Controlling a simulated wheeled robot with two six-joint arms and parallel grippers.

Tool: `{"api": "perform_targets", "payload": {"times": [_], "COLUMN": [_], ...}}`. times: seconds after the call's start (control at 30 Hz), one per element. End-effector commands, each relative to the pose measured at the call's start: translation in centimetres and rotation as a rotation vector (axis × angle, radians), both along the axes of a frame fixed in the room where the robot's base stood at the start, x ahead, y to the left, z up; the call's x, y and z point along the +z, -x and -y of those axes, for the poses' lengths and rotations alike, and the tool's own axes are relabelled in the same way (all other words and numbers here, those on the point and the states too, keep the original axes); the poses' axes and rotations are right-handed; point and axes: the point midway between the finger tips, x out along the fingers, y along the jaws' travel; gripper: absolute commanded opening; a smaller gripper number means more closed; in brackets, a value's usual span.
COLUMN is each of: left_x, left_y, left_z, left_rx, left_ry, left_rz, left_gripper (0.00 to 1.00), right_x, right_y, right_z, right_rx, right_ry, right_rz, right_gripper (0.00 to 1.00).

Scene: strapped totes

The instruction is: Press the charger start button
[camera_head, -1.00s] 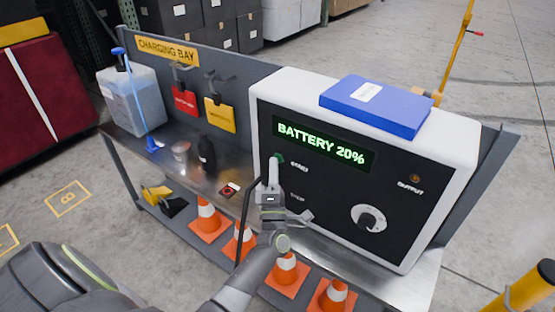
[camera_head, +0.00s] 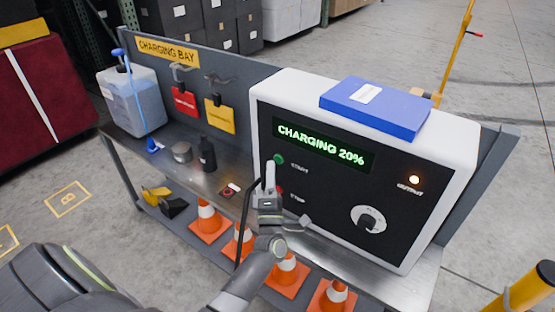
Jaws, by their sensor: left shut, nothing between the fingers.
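The charger (camera_head: 385,240) is a white box with a black front panel, standing on the metal bench. Its green display (camera_head: 320,147) reads "CHARGING 20%". The green start button (camera_head: 279,160) shows at the panel's upper left. A red button (camera_head: 279,190) below it is partly hidden by my gripper. My right gripper is not in view.
A blue binder (camera_head: 375,106) lies on top of the charger. Orange cones (camera_head: 207,220) fill the lower shelf. A yellow post (camera_head: 525,292) stands at right.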

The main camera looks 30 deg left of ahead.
Motion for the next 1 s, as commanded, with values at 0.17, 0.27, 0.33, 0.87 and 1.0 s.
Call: {"api": "perform_targets", "payload": {"times": [0.17,0.27,0.33,0.87,1.0], "left_x": [0.0,0.0,0.0,0.0,0.0], "left_y": [0.0,0.2,0.7,5.0,5.0], "left_z": [0.0,0.0,-0.1,-0.4,-0.4], "left_rx": [-0.001,0.0,0.001,0.0,-0.001], "left_ry": [0.001,0.0,0.001,0.001,0.001], "left_rz": [0.0,-0.001,-0.002,0.001,0.0], "left_gripper": [0.0,0.0,0.0,0.0,0.0], "right_x": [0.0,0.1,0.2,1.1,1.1], "right_y": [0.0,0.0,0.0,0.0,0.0], "right_z": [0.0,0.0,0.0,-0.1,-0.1], "right_rx": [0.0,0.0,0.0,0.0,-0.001], "right_ry": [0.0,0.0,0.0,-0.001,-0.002], "right_rz": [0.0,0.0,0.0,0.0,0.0], "right_gripper": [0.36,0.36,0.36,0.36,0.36]}}
